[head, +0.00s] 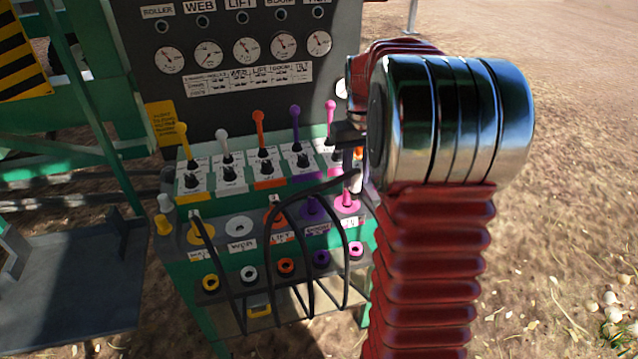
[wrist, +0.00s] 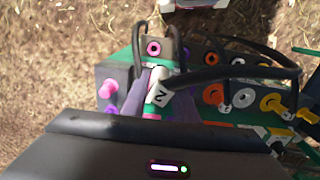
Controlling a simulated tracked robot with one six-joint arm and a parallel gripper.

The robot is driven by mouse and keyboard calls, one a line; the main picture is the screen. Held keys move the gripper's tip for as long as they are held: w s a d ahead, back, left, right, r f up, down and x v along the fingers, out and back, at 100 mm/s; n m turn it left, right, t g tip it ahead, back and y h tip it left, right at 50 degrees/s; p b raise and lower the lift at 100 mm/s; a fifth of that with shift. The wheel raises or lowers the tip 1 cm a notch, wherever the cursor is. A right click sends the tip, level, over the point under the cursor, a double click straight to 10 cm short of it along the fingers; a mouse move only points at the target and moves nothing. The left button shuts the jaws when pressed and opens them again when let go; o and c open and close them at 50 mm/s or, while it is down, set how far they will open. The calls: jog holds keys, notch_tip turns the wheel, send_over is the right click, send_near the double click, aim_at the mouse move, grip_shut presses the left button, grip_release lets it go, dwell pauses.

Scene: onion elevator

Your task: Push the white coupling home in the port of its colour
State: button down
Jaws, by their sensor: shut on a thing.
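My gripper (wrist: 160,106) is shut on a white coupling (wrist: 159,90) with a dark letter on it. A black hose (wrist: 215,72) runs from it to the right in the wrist view. Pink shows just below the coupling; I cannot tell whether the two touch. In the head view my gripper is at the right end of the panel, near the pink port (head: 347,206), mostly hidden behind my arm. The white port (head: 240,227) is on the sloped panel, between the yellow port (head: 193,238) and the orange one; it looks empty.
A row of coloured levers (head: 259,128) stands upright above the ports. Several black hoses hang in front of the panel, and one arcs leftward from my gripper. A lower row of coloured rings (head: 286,267) lies below. Open ground is at the right.

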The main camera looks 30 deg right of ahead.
jog(key=w+a+r+n, duration=0.1)
jog(key=w+a+n, duration=0.1)
jog(key=w+a, duration=0.3)
jog(key=w+a+r+n, duration=0.2)
jog(key=w+a, duration=0.3)
jog(key=a, duration=0.8)
jog(key=w+a+r+n, duration=0.2)
jog(key=w+a, duration=0.4)
jog(key=a, duration=0.3)
jog(key=shift+a, duration=0.2)
